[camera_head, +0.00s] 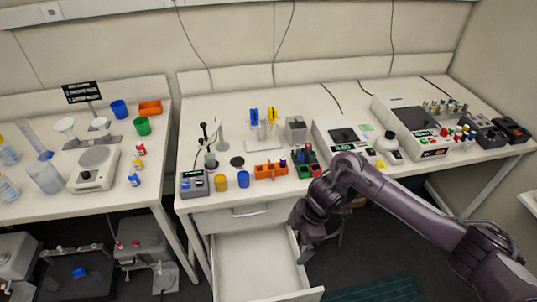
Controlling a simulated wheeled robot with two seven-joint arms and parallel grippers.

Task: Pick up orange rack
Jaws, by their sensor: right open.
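The orange rack (270,171) stands upright on the middle bench near its front edge, between a blue cup and a small group of coloured tube racks. A dark item shows at its right end. Another orange holder (150,107) sits at the back of the left bench. My right gripper (303,245) is open, low in front of the bench by the right side of the open drawer. It is apart from the orange rack, below and to the right of it. The fingertips are dark and hard to make out. My left gripper is out of view.
The open white drawer (258,262) juts out below the bench and looks empty. A blue cup (243,179) and a yellow cup (221,182) stand left of the rack. Green and red racks (306,163) stand close on its right. The bench behind the rack is partly clear.

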